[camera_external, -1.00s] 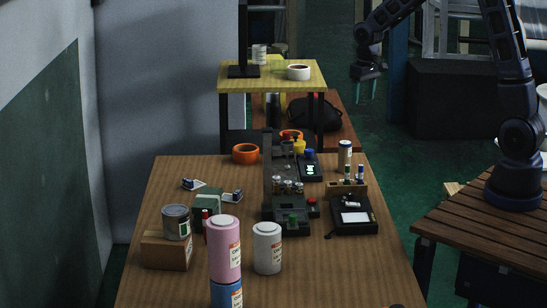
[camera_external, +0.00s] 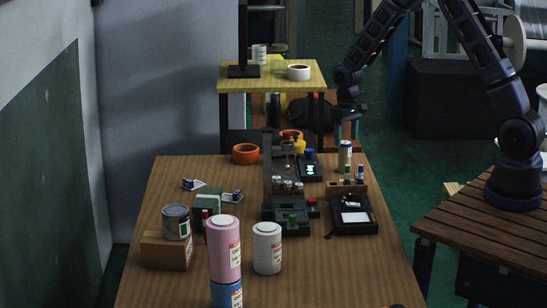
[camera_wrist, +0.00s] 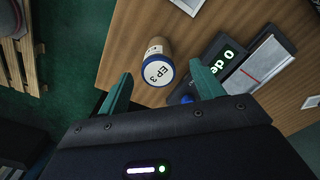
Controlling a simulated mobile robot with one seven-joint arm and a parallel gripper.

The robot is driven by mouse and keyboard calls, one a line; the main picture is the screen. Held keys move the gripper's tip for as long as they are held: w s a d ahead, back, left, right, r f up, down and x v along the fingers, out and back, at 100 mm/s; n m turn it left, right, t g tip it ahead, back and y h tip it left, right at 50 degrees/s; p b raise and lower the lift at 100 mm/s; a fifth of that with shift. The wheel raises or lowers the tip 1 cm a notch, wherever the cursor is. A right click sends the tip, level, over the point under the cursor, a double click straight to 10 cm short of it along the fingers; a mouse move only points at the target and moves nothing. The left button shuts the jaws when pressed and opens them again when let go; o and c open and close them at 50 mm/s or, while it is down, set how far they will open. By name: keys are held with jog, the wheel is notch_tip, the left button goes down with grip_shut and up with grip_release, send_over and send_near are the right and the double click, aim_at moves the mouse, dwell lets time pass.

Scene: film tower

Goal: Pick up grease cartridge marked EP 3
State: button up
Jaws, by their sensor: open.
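The grease cartridge marked EP 3 (camera_wrist: 159,68) stands upright on the wooden table. In the wrist view I see its top with the EP 3 label and blue rim, a little ahead of my fingertips. In the external view the cartridge (camera_external: 345,153) stands near the table's far right corner. My gripper (camera_wrist: 158,88) is open and empty, its two teal fingers apart on either side of the cartridge's near edge in the picture. In the external view my gripper (camera_external: 347,130) is above and beyond the cartridge. I cannot tell its exact height.
A device with a lit green display (camera_wrist: 228,58) lies close right of the cartridge, by the right finger. A small rack with vials (camera_external: 352,183) stands just in front. An orange tape roll (camera_external: 246,153) and a black scale (camera_external: 354,215) are also on the table (camera_external: 160,290).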

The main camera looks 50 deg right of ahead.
aim_at(345, 142)
jog(key=shift+w+d+f, duration=0.1)
jog(key=shift+w+f, duration=0.05)
jog(key=shift+f, duration=1.35)
jog(key=shift+w+d+f, duration=0.1)
jog(key=shift+f, duration=1.4)
jog(key=c, duration=1.2)
jog(key=shift+o, duration=0.2)
jog(key=shift+r, duration=0.15)
